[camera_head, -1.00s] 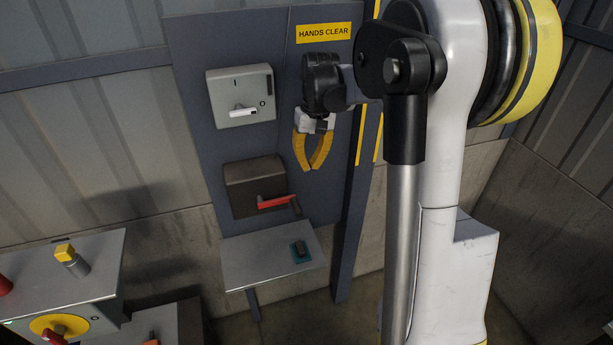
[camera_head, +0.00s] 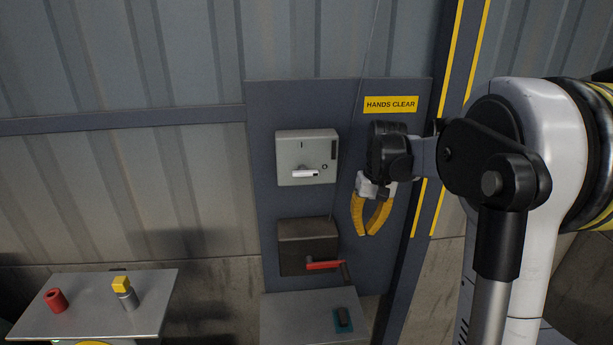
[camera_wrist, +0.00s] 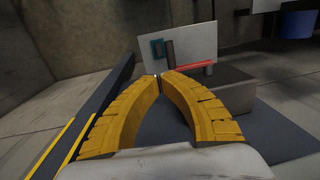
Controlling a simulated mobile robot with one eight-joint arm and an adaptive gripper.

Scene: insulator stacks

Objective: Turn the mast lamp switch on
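A pale grey switch box (camera_head: 292,165) with a white handle (camera_head: 305,174) is on the dark panel, marked I and O; the handle points sideways toward the O. Below it is a dark box (camera_head: 297,258) with a red lever (camera_head: 325,265), and below that a small dark toggle on a teal plate (camera_head: 343,319). No lamp label is readable, so I cannot tell which is the mast lamp switch. My gripper (camera_head: 369,233) hangs right of the boxes, yellow fingertips together, empty. The wrist view shows the fingertips (camera_wrist: 160,75), with the red lever (camera_wrist: 196,66) and teal plate (camera_wrist: 157,47) beyond.
A yellow HANDS CLEAR sign (camera_head: 391,104) is above my gripper. A grey shelf (camera_head: 290,315) juts out below the boxes. A separate console (camera_head: 85,305) with a red knob and yellow-topped post stands at left. A striped post (camera_head: 447,150) stands right.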

